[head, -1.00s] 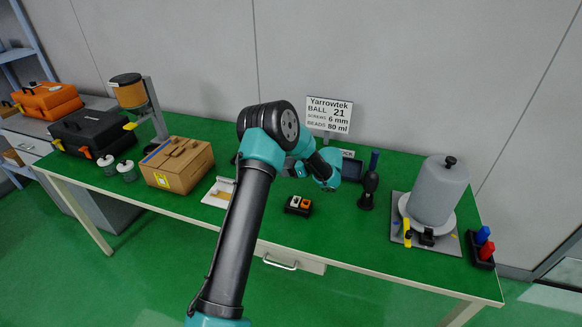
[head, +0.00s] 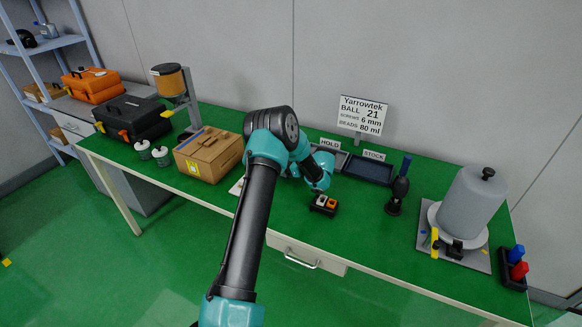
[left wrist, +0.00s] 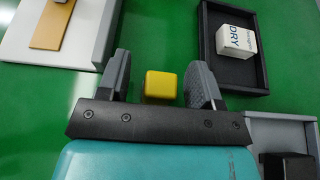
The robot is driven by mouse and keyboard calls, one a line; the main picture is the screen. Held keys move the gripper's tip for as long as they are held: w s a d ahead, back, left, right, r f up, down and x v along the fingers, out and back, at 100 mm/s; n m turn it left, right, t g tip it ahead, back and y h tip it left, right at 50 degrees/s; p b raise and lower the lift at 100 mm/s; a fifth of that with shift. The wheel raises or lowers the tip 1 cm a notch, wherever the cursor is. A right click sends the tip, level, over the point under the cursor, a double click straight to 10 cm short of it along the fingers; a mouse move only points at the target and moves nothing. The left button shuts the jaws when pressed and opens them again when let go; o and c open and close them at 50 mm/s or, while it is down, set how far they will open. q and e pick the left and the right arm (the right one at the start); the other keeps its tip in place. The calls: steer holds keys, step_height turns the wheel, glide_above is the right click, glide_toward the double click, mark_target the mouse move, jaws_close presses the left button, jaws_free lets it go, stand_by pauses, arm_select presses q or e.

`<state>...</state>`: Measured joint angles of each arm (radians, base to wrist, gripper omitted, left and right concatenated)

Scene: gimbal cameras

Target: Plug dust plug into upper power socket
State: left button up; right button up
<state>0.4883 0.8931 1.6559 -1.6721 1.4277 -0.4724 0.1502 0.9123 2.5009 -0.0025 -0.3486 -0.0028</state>
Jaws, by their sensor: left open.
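My left gripper (left wrist: 161,64) is open in the left wrist view, its two grey fingers apart. A small yellow block (left wrist: 161,84) shows between the fingers with gaps on both sides; I cannot tell whether it is the dust plug or how far below the fingers it lies. In the head view my left arm reaches over the table's middle and hides the fingers and the yellow block. I cannot make out a power socket in either view. My right gripper is not in view.
On the green table (head: 290,225) stand a cardboard box (head: 207,155), a small black holder (head: 324,211), a hand blower (head: 398,188) and a grey cylinder (head: 468,208).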

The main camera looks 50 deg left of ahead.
arm_select(q)
steer(key=shift+s+a, duration=0.1)
steer(key=shift+a, duration=0.1)
steer(key=c, duration=1.1)
